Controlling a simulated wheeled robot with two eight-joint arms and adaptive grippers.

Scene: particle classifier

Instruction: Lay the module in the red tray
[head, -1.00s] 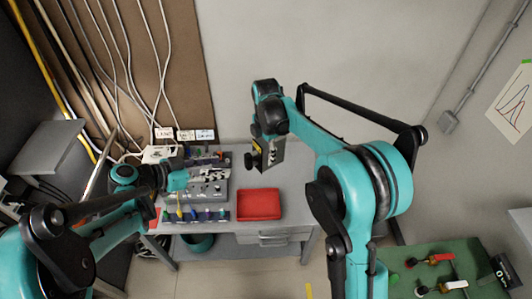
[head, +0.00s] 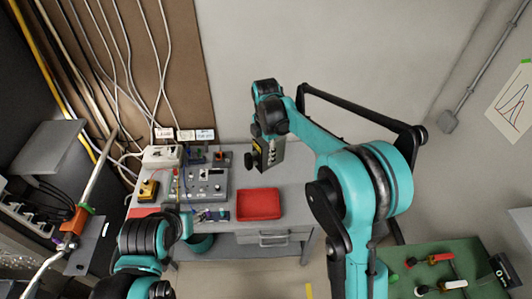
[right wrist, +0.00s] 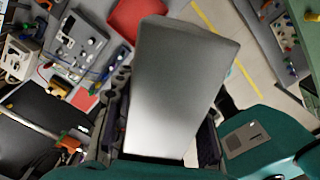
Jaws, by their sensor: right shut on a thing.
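The module (head: 271,154), a grey block with a dark side, is held by my right gripper (head: 258,158) above the back of the bench. In the right wrist view the module (right wrist: 178,80) fills the middle as a plain grey face between the fingers. The red tray (head: 258,204) lies flat on the bench's front right, empty, below the module in the head view. It also shows in part in the right wrist view (right wrist: 128,16). My left arm is at the lower left; its fingertips cannot be made out.
A grey control box (head: 205,184) with knobs stands left of the tray, with a white device (head: 161,155) behind it and a yellow box (head: 148,190) beside it. Cables hang at the back left. A green table (head: 435,262) with tools is at the lower right.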

